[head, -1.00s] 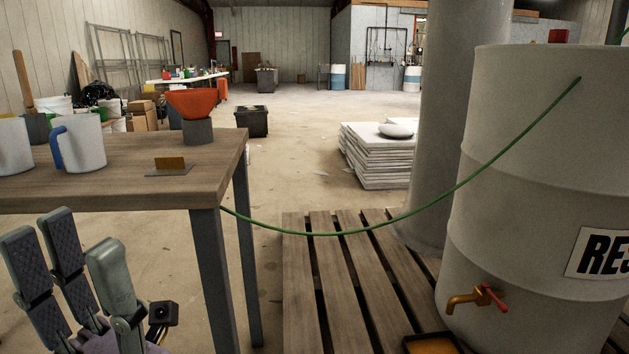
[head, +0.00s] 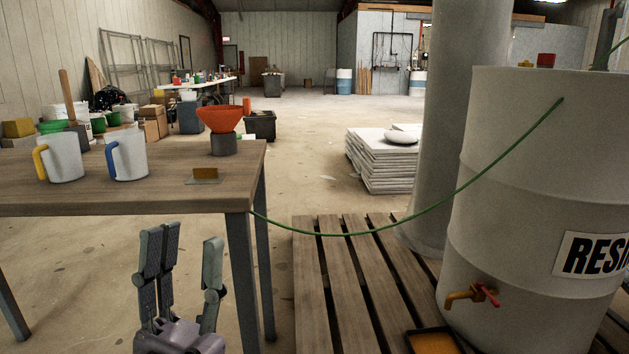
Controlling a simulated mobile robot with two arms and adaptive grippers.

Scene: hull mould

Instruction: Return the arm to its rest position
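My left gripper (head: 186,262) shows low in the head view, in front of the wooden table's near edge and left of the table's near right leg. Its grey fingers point up and stand apart, with nothing between them. The gripper is clear of the table and touches nothing that I can see. My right gripper is out of the picture.
The wooden table (head: 100,197) holds two white jugs, one with a yellow handle (head: 64,160) and one with a blue handle (head: 130,158), and an orange funnel (head: 220,120). A green line (head: 400,222) runs to the resin drum (head: 540,190). A pallet (head: 345,300) lies right.

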